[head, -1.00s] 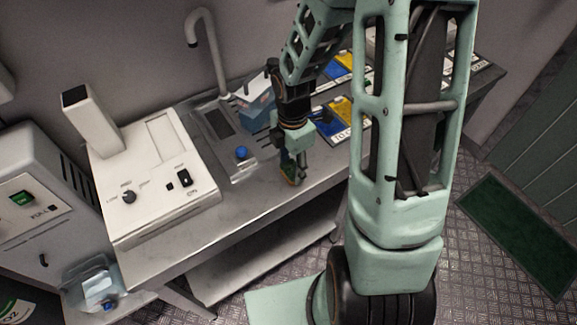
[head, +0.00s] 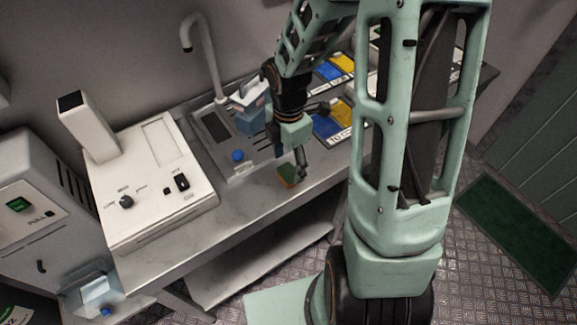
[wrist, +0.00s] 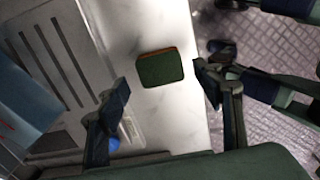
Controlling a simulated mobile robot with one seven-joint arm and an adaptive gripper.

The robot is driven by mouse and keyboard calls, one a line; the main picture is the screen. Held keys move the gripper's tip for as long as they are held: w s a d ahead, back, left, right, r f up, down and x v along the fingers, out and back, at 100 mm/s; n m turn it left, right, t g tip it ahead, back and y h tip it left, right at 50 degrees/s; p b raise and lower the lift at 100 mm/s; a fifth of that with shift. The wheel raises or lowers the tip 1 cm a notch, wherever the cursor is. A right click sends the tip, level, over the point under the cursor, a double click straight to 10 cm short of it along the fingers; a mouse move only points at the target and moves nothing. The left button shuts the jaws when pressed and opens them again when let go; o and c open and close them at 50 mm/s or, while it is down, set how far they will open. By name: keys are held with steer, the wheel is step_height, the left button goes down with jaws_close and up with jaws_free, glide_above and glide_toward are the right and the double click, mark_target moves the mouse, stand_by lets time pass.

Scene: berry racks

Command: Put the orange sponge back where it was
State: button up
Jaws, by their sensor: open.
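The sponge (head: 287,175) lies on the metal counter (head: 262,202) near its front edge, to the right of the sink drainer. It has a dark green top and a thin orange edge. In the wrist view the sponge (wrist: 161,68) lies flat, ahead of the fingertips, and nothing touches it. In the wrist view my gripper (wrist: 163,85) is open and empty, with one finger toward each side of the sponge.
A white machine (head: 150,190) with knobs stands on the left of the counter. A tap (head: 207,55), a blue container (head: 250,118) and a blue knob (head: 238,155) are at the sink. Blue and yellow trays (head: 335,120) lie behind my arm. Bare counter lies in front of the sink.

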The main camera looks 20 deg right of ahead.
mark_target(288, 171)
step_height(288, 171, up, 9)
steer(key=p, duration=0.1)
steer(key=shift+r, duration=0.15)
stand_by(0.5)
